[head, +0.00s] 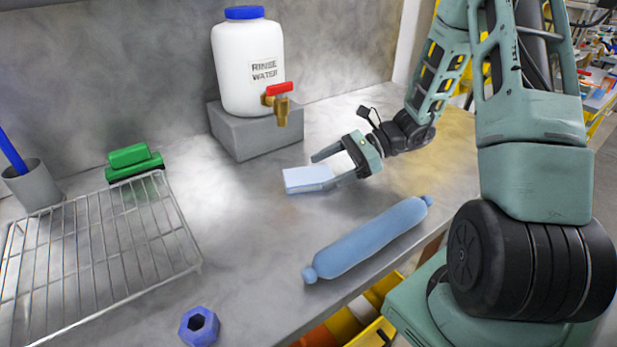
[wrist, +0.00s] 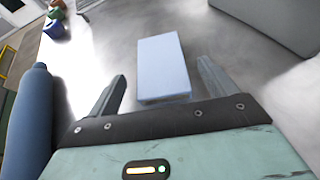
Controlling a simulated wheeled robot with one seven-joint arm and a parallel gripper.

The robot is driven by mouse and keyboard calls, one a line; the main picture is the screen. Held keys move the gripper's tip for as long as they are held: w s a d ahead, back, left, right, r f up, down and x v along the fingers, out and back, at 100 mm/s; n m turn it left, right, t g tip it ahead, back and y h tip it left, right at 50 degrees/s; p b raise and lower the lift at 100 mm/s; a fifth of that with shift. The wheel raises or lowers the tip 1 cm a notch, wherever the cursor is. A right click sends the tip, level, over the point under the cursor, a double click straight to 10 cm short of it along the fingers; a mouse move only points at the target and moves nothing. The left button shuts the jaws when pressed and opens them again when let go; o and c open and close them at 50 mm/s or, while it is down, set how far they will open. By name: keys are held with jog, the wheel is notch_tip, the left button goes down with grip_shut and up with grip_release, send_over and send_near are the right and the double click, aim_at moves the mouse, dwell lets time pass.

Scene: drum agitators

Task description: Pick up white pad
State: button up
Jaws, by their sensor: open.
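The white pad (head: 308,178) is a small pale block lying flat on the grey bench in the head view, below the rinse water jug. It also shows in the wrist view (wrist: 163,66), just beyond and between the fingers. My gripper (head: 326,167) is open at the right end of the pad, low over the bench. In the wrist view its two fingers (wrist: 160,82) stand apart with the pad's near end close to the gap. I cannot tell whether a finger touches the pad.
A blue cylinder (head: 368,240) lies near the bench's front edge. A grey block (head: 258,133) holds the rinse water jug (head: 248,68) behind. A wire rack (head: 95,245), a green brush-like block (head: 135,160), a grey cup (head: 33,186) and a blue nut (head: 199,327) are left.

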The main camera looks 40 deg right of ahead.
aim_at(320, 174)
jog(key=shift+x, duration=1.25)
jog(key=c, duration=1.2)
notch_tip(320, 174, up, 10)
jog(key=shift+s, duration=0.1)
